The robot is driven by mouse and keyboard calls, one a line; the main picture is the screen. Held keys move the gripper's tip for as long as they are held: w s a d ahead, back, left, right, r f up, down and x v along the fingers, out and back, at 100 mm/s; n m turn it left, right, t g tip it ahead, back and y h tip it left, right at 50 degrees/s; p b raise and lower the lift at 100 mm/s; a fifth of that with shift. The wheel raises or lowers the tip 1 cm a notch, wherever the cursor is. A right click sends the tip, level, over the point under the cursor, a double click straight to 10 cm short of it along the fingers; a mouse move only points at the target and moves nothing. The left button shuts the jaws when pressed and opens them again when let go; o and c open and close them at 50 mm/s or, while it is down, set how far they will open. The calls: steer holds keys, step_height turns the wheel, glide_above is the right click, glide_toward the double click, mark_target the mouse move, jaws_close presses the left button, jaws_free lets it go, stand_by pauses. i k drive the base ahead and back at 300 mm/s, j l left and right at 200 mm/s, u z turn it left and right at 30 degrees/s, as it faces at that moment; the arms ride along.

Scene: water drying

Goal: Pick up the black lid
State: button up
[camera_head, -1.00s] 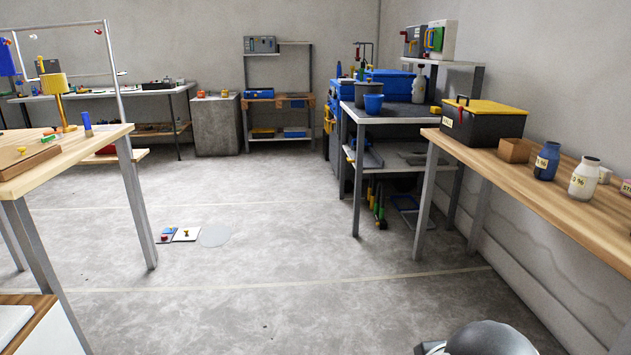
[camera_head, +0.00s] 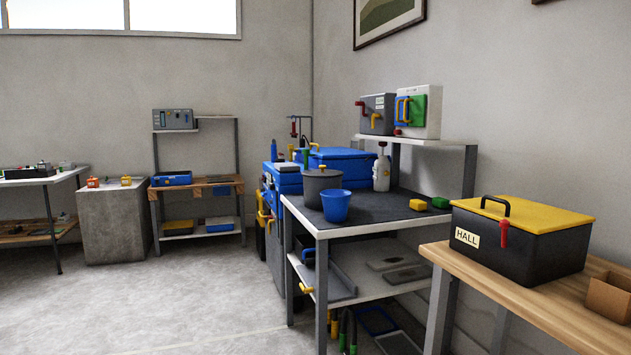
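A dark grey pot (camera_head: 321,190) stands on the dark top of the metal workbench. My gripper is not in view.
A black toolbox (camera_head: 518,250) with a yellow top sits on the wooden table (camera_head: 560,305) at right. The floor (camera_head: 190,300) in front left is clear.

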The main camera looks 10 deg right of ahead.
mark_target(322, 172)
steer(key=i+z, duration=0.1)
steer(key=i, duration=0.15)
steer(key=i+j+z, duration=0.1)
steer(key=z, duration=0.35)
steer(key=j+z, duration=0.15)
steer(key=z, duration=0.3)
steer(key=i+j+z, duration=0.15)
steer(key=j, duration=0.2)
steer(key=i+j+z, duration=0.2)
steer(key=j, duration=0.15)
steer(key=i+j+z, duration=0.15)
steer(key=j, duration=0.2)
steer(key=j+z, duration=0.2)
steer(key=j, duration=0.2)
steer(key=i+j+z, duration=0.15)
steer(key=j, duration=0.25)
